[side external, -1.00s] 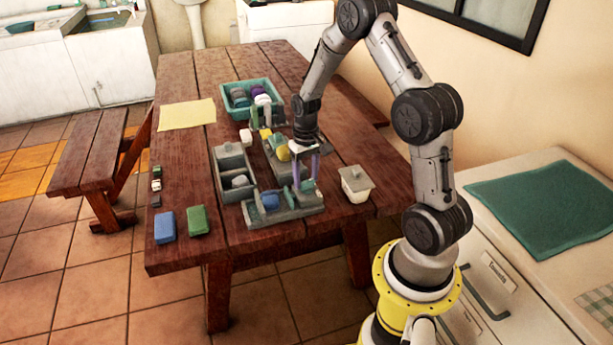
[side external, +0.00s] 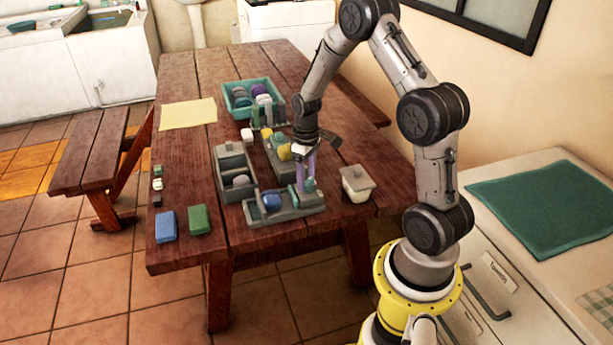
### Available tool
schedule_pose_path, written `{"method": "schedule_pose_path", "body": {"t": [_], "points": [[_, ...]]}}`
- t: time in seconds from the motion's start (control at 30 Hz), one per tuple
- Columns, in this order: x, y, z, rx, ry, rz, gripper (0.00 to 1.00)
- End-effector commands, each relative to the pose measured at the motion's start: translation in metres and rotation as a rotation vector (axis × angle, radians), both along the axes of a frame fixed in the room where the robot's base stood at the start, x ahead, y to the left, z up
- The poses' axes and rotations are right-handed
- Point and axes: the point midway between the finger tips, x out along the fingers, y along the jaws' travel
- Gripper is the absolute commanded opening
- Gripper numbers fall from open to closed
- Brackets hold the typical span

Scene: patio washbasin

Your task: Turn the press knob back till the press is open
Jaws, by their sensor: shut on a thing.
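The press (side external: 286,215) is a grey long-based fixture near the front right part of the wooden table. A blue piece (side external: 272,201) sits in its left part, beside a teal upright plate (side external: 293,195). My gripper (side external: 307,183) points down at the right part of the press, with its purple fingers shut on what appears to be the press knob. The knob itself is hidden by the fingers. From this distance I cannot tell how wide the gap at the blue piece is.
Behind are a fixture with yellow pieces (side external: 279,139) and a teal crate (side external: 227,104). Blue (side external: 165,226) and green (side external: 200,219) blocks lie front left.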

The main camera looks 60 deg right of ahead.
Motion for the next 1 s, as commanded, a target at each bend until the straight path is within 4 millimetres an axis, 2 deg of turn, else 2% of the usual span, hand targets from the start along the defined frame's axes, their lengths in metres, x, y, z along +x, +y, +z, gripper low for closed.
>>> {"method": "schedule_pose_path", "body": {"t": [0.27,0.3,0.43,0.47,0.77,0.87,1.0], "points": [[0.001,0.0,0.002,-0.002,-0.003,0.006,0.02],[0.001,0.0,0.002,-0.002,-0.003,0.006,0.61],[0.001,0.0,0.001,-0.002,-0.002,0.004,0.84],[0.001,0.0,0.001,-0.002,-0.002,0.004,0.88],[0.0,0.0,0.002,-0.001,-0.002,0.002,0.88],[0.001,0.0,0.008,-0.002,-0.003,0.002,0.88],[0.001,-0.001,0.03,-0.003,-0.006,0.002,0.88]]}}
